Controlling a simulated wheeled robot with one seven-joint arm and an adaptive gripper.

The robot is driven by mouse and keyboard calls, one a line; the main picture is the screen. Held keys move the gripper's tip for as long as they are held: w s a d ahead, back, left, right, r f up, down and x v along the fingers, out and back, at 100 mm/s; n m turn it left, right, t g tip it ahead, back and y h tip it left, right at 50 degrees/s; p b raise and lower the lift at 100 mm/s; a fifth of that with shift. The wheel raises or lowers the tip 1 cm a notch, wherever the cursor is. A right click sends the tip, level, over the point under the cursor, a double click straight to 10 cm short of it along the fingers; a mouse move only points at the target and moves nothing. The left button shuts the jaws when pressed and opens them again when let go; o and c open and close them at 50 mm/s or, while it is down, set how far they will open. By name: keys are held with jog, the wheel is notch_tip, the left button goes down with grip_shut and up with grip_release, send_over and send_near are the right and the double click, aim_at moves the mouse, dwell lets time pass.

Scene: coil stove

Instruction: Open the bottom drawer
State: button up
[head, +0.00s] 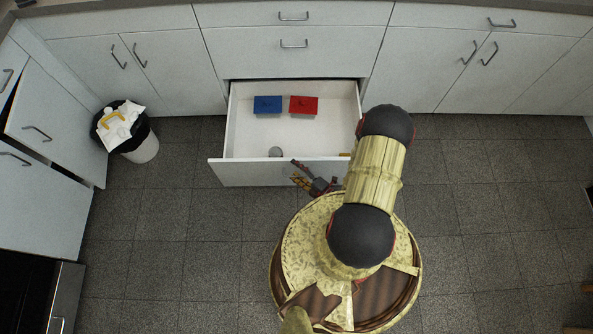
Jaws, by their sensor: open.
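The bottom drawer (240,172) in the middle of the white cabinets is pulled well out, so its white inside shows. A blue block-like item (268,104) and a red one (303,105) lie toward its back. My arm hides the right end of the drawer front.
Two closed drawer fronts (270,52) sit above the open drawer. A white bin with a black liner (145,150) stands on the floor at left. The tiled floor (480,200) at right is clear.

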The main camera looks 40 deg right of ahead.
jog(key=o, duration=0.8)
jog(key=r, duration=0.3)
jog(key=w+d+r, duration=0.1)
jog(key=shift+r, duration=0.2)
jog(key=shift+s+d+r, duration=0.1)
jog(key=shift+d+r, duration=0.05)
jog(key=shift+r, duration=0.8)
jog(key=shift+g, duration=0.6)
jog(key=f, duration=0.1)
jog(key=s+a+f, duration=0.1)
jog(key=f, duration=0.1)
jog(key=shift+s+a+f, duration=0.2)
jog(key=shift+a+f, duration=0.1)
jog(key=shift+f, duration=0.05)
jog(key=shift+s+r, duration=0.1)
jog(key=shift+c, duration=0.2)
jog(key=shift+f+p+v, duration=0.15)
jog(key=shift+v, duration=0.6)
jog(key=shift+f+p+v, duration=0.1)
jog(key=shift+p+v, duration=0.05)
jog(key=shift+v, duration=0.6)
jog(key=shift+c, duration=0.7)
jog(key=shift+s+d+r, duration=0.1)
jog(key=shift+s, duration=0.35)
jog(key=shift+c, duration=1.3)
jog(key=shift+s, duration=0.55)
jog(key=c, duration=1)
jog(key=shift+s+d, duration=0.1)
jog(key=shift+s, duration=2.05)
